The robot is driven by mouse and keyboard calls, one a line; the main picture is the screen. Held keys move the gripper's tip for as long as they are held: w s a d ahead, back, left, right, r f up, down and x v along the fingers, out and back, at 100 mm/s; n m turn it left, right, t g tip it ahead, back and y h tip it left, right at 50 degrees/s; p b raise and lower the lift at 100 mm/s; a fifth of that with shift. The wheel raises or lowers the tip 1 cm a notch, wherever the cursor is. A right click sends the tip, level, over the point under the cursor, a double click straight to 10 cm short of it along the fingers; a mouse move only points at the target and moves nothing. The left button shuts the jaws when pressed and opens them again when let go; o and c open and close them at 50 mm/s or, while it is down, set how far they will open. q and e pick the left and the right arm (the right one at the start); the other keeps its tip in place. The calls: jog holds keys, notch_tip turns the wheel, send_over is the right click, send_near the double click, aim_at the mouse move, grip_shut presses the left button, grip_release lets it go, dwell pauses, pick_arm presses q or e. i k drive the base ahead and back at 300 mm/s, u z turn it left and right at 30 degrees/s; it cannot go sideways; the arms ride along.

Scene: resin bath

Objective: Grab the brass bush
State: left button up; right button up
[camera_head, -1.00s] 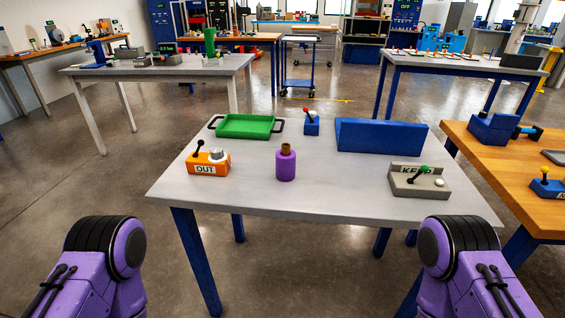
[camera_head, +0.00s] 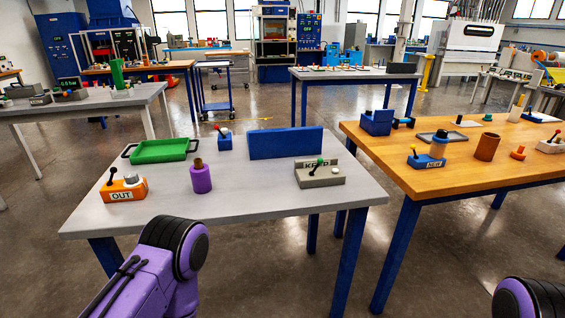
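A purple cylinder (camera_head: 201,180) stands upright on the grey table. A small brass-brown piece (camera_head: 198,163), which looks like the brass bush, sticks up from its top; how deep it sits is hidden. Neither gripper shows. Only purple and black links of my arms appear at the bottom edge, apart from everything on the table.
The grey table (camera_head: 240,208) holds an orange OUT box (camera_head: 122,194), a green tray (camera_head: 160,156), a blue angled block (camera_head: 286,143) and a grey KEEP box (camera_head: 331,177). A wooden table (camera_head: 420,178) at right holds a brown cup (camera_head: 487,147) and a blue NEW box (camera_head: 426,162).

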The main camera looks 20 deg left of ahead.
aim_at(198, 161)
jog(key=z, duration=0.9)
jog(key=i, duration=1.15)
jog(key=u, duration=0.55)
